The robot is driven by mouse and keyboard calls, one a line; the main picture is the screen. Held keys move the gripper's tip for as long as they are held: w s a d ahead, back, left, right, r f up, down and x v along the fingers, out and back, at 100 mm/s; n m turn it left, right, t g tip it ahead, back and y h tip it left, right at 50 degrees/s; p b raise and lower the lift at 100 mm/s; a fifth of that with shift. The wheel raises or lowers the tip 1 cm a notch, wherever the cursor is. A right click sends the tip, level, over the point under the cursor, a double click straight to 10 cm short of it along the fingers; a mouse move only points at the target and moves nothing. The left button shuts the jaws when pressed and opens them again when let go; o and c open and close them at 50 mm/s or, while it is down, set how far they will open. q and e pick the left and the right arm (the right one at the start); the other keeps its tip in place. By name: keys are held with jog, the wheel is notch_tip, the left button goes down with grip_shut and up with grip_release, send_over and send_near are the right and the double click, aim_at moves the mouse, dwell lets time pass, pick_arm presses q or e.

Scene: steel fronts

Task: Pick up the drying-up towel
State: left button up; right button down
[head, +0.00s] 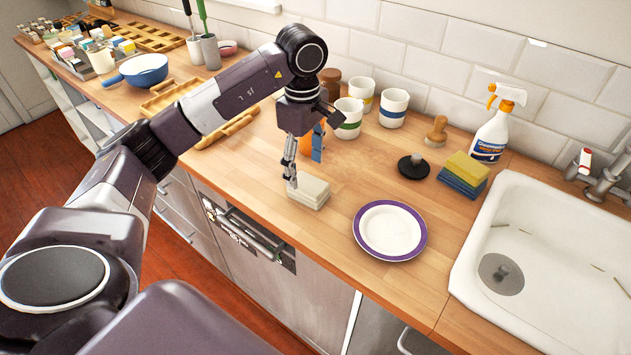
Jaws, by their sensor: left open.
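A folded cream cloth, which looks like the drying-up towel (312,194), lies flat on the wooden worktop near its front edge, left of the plate. My left gripper (305,172) is open and points down at the far-left side of the towel. One fingertip is close to the towel's left end; the other is farther back. I cannot tell whether the fingers touch the cloth, and nothing shows held between them. My right gripper is not in view.
A purple-rimmed plate (390,231) lies right of the towel. Striped cups (393,108), a black round item (413,167), sponges (462,175) and a spray bottle (497,128) stand behind. A white sink (545,306) is at the right. Wooden trays (222,128) lie left, behind my arm.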

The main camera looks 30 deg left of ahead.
aim_at(309, 183)
pick_arm(q)
jog(key=shift+s+f, duration=0.4)
jog(key=shift+f, duration=0.3)
jog(key=f, duration=0.1)
jog(key=f+p, duration=0.1)
jog(key=f, duration=0.1)
jog(key=w+d+f+p, duration=0.1)
jog(key=shift+w+f, duration=0.1)
jog(key=shift+f, duration=0.25)
jog(key=shift+a+f, duration=0.1)
jog(key=shift+f, duration=0.2)
jog(key=shift+c, duration=0.2)
jog(key=c, duration=1.2)
jog(key=shift+r, duration=0.1)
notch_tip(309, 183, up, 9)
jog(key=shift+f+b, duration=0.15)
jog(key=shift+b, duration=0.8)
notch_tip(309, 183, up, 11)
jog(key=p, duration=0.1)
jog(key=shift+p, duration=0.35)
